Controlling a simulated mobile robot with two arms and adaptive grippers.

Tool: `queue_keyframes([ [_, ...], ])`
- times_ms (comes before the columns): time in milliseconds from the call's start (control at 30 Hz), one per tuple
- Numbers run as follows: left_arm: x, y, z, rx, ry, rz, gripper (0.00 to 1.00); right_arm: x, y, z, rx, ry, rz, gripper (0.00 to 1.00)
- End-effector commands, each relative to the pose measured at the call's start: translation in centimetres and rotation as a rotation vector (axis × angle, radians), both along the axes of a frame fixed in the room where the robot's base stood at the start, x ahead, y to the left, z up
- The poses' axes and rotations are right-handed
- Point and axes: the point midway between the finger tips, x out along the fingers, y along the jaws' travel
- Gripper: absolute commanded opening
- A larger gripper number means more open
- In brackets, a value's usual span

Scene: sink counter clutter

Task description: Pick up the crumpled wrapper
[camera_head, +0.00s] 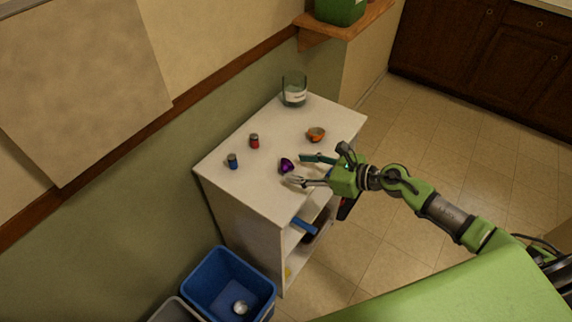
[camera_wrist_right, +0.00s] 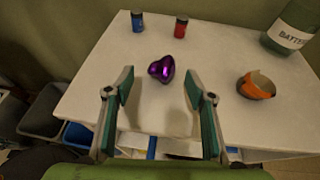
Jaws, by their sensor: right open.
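The crumpled wrapper (camera_head: 286,166) is a small shiny purple lump lying on the white counter top. It also shows in the right wrist view (camera_wrist_right: 162,69), just beyond the fingertips and roughly centred between them. My right gripper (camera_head: 303,170) is open and empty, with one finger to each side in the picture and the wrapper ahead of the gap. Its two green-padded fingers also show in the right wrist view (camera_wrist_right: 158,80), apart from the wrapper. My left gripper is not in view.
A blue battery (camera_head: 232,161) and a red battery (camera_head: 254,141) stand beyond the wrapper. An orange bowl-like piece (camera_head: 316,134) sits to the right, and a labelled glass jar (camera_head: 294,91) at the back corner. A blue bin (camera_head: 213,280) stands on the floor below the white cabinet (camera_head: 235,190).

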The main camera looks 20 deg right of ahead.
Motion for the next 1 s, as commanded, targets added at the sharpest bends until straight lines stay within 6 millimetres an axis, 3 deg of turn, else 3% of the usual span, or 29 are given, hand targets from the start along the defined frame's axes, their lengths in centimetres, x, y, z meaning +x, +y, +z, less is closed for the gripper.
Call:
queue_keyframes([
  [133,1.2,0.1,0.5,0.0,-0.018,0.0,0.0,0.7,0.5,-0.3,0.002,0.0,-0.002,0.5],
  [433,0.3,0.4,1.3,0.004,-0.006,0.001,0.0,3.4,2.8,-2.0,0.003,-0.001,-0.002,0.5],
  [767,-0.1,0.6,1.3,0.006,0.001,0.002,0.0,3.7,3.2,-2.4,0.001,0.001,0.0,0.5],
  [900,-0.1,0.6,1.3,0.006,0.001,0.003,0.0,3.7,3.2,-2.4,0.001,0.001,0.0,0.18],
  [1000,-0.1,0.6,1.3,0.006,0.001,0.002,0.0,3.7,3.2,-2.4,0.001,0.0,0.0,0.18],
])
